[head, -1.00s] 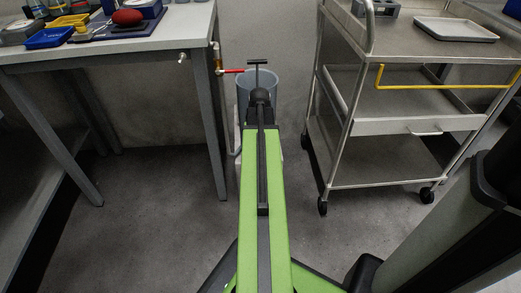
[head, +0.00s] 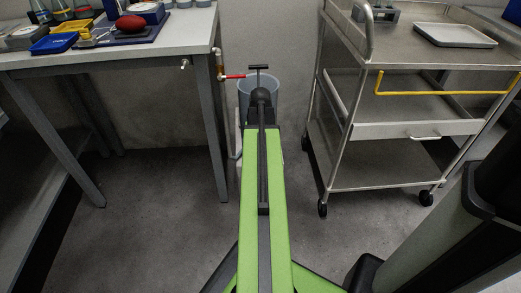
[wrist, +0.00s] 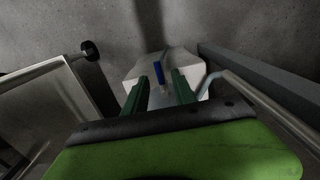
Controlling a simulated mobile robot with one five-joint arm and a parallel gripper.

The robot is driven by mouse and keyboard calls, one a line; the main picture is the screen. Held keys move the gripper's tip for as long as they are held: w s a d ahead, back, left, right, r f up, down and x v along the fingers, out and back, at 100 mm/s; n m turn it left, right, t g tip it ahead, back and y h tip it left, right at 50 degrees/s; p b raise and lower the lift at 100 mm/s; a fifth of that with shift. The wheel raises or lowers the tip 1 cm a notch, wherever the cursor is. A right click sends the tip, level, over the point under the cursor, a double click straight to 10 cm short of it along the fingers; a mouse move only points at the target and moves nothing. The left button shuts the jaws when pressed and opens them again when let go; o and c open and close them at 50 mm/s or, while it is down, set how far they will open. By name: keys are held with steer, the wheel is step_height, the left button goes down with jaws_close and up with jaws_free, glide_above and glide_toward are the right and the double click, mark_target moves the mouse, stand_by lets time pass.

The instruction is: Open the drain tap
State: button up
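A tap with a red lever (head: 235,76) sits on a brass and white pipe (head: 219,66) at the table's right leg. The lever lies roughly level, pointing right, just left of my arm's far end. In the wrist view my gripper (wrist: 159,78) is open, its two green fingers apart. A small blue piece (wrist: 158,72) shows between the fingertips; I cannot tell whether it is between them in depth or beyond. The red lever is not seen in the wrist view.
A grey-blue bucket (head: 271,83) stands behind my arm's end by the wall. A steel trolley (head: 375,128) with a yellow rail (head: 440,92) is on the right. The worktable (head: 100,55) on the left bears trays and bottles.

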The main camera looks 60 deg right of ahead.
step_height(320, 180, up, 15)
steer(key=p, duration=1.4)
steer(key=shift+r, duration=0.15)
